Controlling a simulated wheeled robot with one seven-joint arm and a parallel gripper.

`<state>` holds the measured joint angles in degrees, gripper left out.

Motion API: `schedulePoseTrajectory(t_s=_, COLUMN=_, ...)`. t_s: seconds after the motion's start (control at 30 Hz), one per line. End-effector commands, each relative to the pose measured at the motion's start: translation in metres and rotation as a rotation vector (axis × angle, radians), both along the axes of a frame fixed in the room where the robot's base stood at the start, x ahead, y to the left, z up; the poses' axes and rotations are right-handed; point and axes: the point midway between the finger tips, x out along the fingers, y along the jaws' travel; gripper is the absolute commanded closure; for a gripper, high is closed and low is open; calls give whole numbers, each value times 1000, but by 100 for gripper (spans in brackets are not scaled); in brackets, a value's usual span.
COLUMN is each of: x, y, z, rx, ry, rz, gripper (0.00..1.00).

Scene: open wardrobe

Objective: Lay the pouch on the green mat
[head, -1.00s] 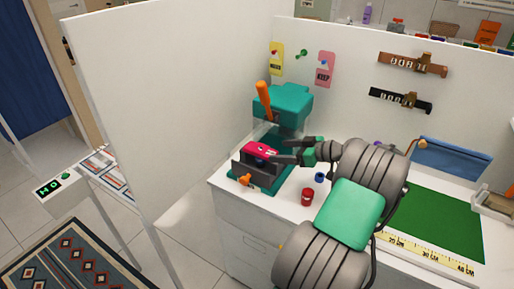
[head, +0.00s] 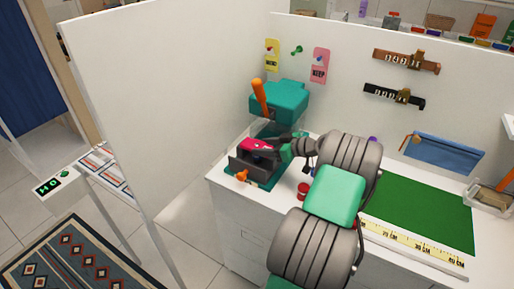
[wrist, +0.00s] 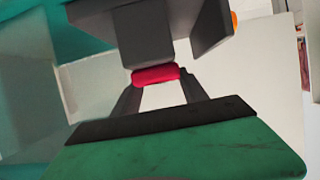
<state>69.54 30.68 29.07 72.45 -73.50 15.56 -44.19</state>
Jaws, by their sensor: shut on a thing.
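The green mat (head: 425,215) lies flat on the white counter at the right, bare where it shows, partly behind my arm. A blue pouch (head: 445,155) with an orange pull at its left end is upright at the back wall, behind the mat. Whether it hangs or leans I cannot tell. My gripper (head: 274,146) is far left of both, at the teal press. Its fingers (wrist: 155,80) are shut on a pink-red thing (head: 254,145), which also shows in the wrist view (wrist: 155,75), close against a dark block.
The teal press (head: 281,98) with an orange lever stands at the counter's left, with a dark vice (head: 250,165) at its base. A red jar (head: 304,190) is near my arm. A ruler strip (head: 410,243) edges the mat; a tray (head: 490,197) is right of it.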

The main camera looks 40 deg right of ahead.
Motion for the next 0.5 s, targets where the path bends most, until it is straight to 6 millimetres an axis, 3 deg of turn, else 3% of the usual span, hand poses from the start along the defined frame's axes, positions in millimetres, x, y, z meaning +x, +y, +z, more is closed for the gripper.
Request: schedulePoseTrajectory(t_s=0.5, x=0, y=0, z=0, rx=0, ry=0, rz=0, gripper=95)
